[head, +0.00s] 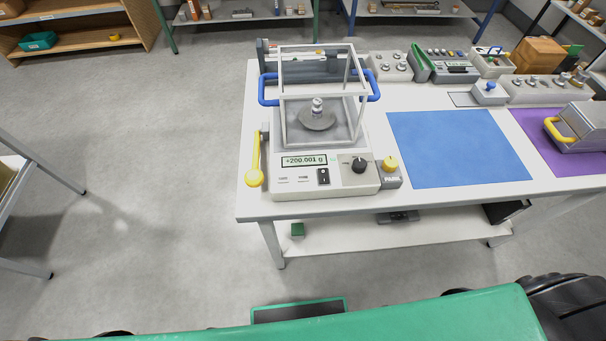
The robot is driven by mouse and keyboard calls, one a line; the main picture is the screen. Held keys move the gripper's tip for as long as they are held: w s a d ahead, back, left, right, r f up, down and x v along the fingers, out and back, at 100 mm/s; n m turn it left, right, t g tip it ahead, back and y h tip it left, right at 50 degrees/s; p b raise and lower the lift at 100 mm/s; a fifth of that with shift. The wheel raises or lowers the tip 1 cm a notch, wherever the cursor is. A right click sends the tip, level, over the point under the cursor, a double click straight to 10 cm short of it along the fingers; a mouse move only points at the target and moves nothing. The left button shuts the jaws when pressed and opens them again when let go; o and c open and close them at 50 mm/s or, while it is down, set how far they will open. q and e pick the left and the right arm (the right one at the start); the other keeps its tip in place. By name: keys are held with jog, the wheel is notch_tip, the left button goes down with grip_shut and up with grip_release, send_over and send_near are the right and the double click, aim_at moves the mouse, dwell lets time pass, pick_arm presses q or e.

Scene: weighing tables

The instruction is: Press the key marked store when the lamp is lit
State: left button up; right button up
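A white balance (315,181) stands at the left end of the white table. Its display (304,161) reads +200.001 g. Small labels sit below the display, with a black rocker switch (323,177) and a black knob (359,164) to their right. I cannot read any key marked store, and I cannot make out a lit lamp. A metal weight (317,107) stands on the pan inside the glass draft shield, which has blue handles. A yellow-ended lever (254,177) is at the balance's left side. Neither gripper shows.
A grey box with a yellow knob (390,164) touches the balance's right side. A blue mat (460,148) lies bare to the right. A purple mat (545,150) bears a grey case with a yellow handle (580,127). Boxes of weights line the back.

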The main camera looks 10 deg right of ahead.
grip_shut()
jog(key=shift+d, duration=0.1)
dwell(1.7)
